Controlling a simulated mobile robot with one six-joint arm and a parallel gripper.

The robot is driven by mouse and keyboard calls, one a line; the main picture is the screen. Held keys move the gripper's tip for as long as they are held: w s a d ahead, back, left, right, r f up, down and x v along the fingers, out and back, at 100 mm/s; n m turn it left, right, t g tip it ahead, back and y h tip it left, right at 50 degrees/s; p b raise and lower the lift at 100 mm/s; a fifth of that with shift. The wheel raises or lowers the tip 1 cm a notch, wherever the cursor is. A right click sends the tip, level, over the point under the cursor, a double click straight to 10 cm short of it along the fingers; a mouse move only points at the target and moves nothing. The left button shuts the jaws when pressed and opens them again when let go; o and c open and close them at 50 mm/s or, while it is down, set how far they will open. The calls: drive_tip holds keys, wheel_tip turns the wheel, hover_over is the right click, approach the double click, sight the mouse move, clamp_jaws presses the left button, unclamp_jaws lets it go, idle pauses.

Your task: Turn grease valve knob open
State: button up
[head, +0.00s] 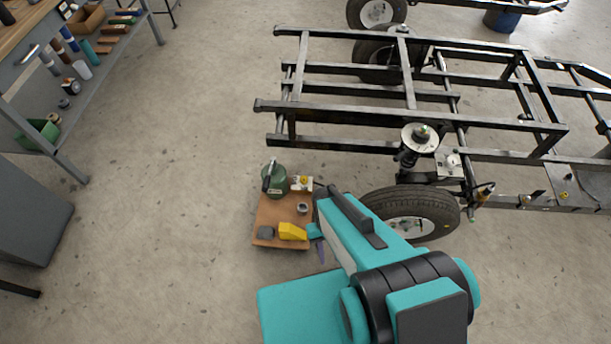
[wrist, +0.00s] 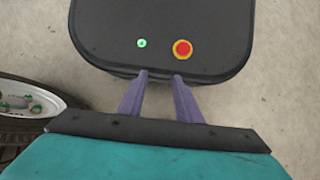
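A small pale block with a yellow knob (head: 302,182) stands at the back right of a brown board on the floor in the head view; it is too small to tell how the knob is turned. I cannot tell for sure that it is the grease valve. My gripper (head: 319,251) hangs near the board's right front edge, apart from the knob. In the wrist view my gripper (wrist: 161,76) shows two purple fingers spread apart with nothing between them. The knob is not in the wrist view.
The brown board (head: 265,214) also holds a green canister (head: 274,178), a yellow piece (head: 292,231) and small parts. A tyre (head: 438,200) and black trailer frame (head: 350,112) stand to the right. A workbench (head: 65,100) is at left. Floor left of the board is clear.

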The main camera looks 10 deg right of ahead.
drive_tip(key=shift+d, duration=0.1)
drive_tip(key=o, duration=0.4)
drive_tip(key=shift+w+f, duration=0.2)
drive_tip(key=shift+w, duration=0.05)
drive_tip(key=n+t+b, duration=0.5)
drive_tip(key=n+b, duration=0.7)
drive_tip(key=b, duration=0.4)
hover_over(304, 178)
wheel_tip(304, 178, down, 4)
wheel_tip(304, 178, down, 14)
drive_tip(key=shift+r+b, duration=0.1)
drive_tip(key=shift+b, duration=1.15)
